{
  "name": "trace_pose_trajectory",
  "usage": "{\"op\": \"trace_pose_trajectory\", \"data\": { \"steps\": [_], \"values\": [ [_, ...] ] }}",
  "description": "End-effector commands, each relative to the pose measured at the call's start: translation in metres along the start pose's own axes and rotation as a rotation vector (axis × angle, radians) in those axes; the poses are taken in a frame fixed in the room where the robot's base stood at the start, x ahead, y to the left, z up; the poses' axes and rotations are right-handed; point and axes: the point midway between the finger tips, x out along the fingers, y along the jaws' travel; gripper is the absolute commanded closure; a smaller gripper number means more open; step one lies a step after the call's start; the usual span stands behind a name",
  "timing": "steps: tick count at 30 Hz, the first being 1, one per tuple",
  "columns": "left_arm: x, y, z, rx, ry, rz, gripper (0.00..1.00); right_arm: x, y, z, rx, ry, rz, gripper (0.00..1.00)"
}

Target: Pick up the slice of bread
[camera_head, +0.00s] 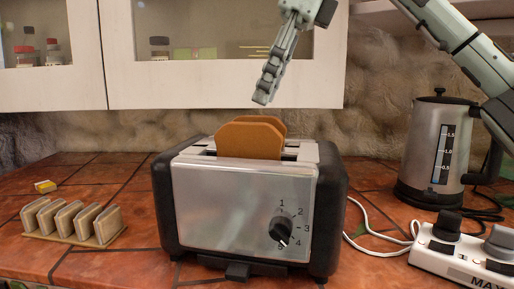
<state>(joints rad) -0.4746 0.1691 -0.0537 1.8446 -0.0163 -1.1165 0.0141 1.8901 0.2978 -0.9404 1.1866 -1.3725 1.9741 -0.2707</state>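Two brown slices of bread stand upright in the slots of the silver and black toaster (235,205). The front slice (248,142) sticks well out of the top, and only the upper edge of the rear slice (270,119) shows behind it. My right gripper (264,97) hangs above the bread, pointing down and slightly left, with clear space between its tips and the slices. I see its fingers nearly in line with each other, so the gap between them is hidden. It holds nothing that I can see. My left gripper is out of view.
A rack of several small slices (70,222) stands at the left, with a small yellow packet (45,186) behind it. A kettle (436,150) and a white appliance with knobs (462,262) stand right, with a white cord nearby. White cabinets (225,83) hang above.

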Motion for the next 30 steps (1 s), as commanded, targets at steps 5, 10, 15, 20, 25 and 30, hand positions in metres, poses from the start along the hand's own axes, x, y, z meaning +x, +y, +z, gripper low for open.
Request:
{"op": "trace_pose_trajectory", "data": {
  "steps": [5, 10, 15, 20, 25, 30],
  "values": [
    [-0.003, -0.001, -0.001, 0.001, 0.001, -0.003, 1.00, 0.024, 0.002, -0.003, 0.000, 0.000, 0.002, 0.62],
    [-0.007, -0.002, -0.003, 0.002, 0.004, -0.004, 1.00, 0.049, 0.004, -0.004, 0.000, -0.001, 0.003, 0.62],
    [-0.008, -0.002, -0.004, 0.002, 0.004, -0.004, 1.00, 0.059, 0.004, -0.004, 0.001, -0.003, 0.001, 0.62],
    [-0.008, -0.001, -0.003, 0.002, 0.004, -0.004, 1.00, 0.059, 0.004, -0.004, 0.000, -0.003, 0.001, 0.62],
    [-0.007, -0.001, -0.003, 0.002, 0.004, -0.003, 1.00, 0.059, 0.004, -0.003, 0.000, -0.003, 0.001, 0.80],
    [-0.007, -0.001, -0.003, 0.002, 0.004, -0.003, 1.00, 0.059, 0.004, -0.003, 0.000, -0.003, 0.002, 0.98]
  ]
}}
